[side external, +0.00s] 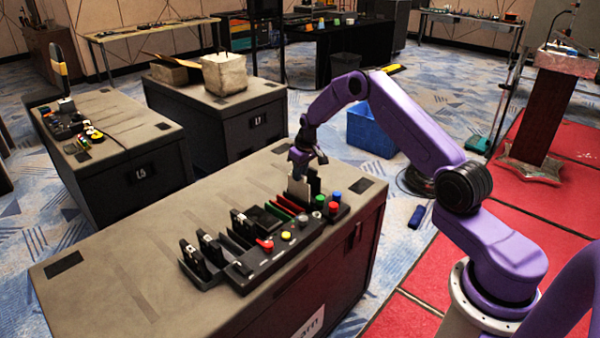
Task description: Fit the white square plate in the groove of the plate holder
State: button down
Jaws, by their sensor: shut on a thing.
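The white square plate (298,189) is upright below my gripper (302,168), which is shut on its upper part. The plate is at the far right end of the black plate holder (240,262), beside a dark upright piece (314,183). The holder lies along the top of the near cabinet, with upright dividers and red and green strips (284,204) near the plate. The plate's lower edge is partly hidden, and I cannot tell whether it is in a groove or just above it.
Red (334,207), blue and green knobs stand close to the plate at the holder's right end. A yellow button (286,235) and a red knob (265,244) are along its front. The near cabinet top (120,255) is clear on the left.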

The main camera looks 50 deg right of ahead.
jog(key=c, duration=0.8)
grip_release()
jog(key=shift+r, duration=3.95)
